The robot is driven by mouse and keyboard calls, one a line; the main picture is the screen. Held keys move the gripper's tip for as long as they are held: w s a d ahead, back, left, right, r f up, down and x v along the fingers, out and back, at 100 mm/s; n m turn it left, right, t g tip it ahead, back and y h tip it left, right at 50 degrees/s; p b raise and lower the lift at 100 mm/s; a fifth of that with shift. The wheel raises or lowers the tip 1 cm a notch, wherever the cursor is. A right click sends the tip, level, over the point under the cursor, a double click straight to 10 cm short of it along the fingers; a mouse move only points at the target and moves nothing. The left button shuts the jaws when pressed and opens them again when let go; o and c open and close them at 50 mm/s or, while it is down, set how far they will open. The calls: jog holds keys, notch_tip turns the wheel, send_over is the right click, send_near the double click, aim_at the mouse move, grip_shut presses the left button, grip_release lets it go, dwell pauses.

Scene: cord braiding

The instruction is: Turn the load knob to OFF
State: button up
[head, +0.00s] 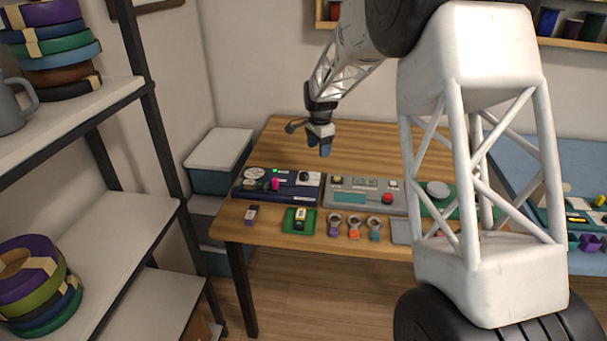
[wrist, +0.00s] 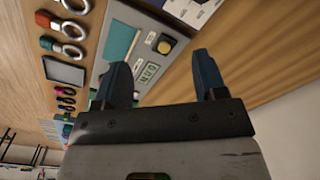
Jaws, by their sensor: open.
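A dark blue panel (head: 291,192) lies at the left of the wooden table. It carries a white dial, a green light, a magenta piece and a black knob (head: 304,177). I take the black knob for the load knob, but its label is too small to read. My gripper (head: 321,151) hangs above the table, behind and above the panels, clear of the knob. In the wrist view my gripper's two blue fingers (wrist: 161,60) are spread apart with nothing between them. The knob is not clearly visible there.
A green tray (head: 299,228) and several ringed tools (head: 354,224) lie in front. The table's back is clear. A shelf (head: 75,120) stands at left.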

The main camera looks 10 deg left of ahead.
jog(key=m, duration=0.1)
send_over(303, 175)
jog(key=f, duration=0.7)
jog(key=shift+w+f, duration=0.15)
jog(key=shift+w, duration=0.05)
jog(key=shift+f, duration=3.85)
jog(key=c, duration=0.9)
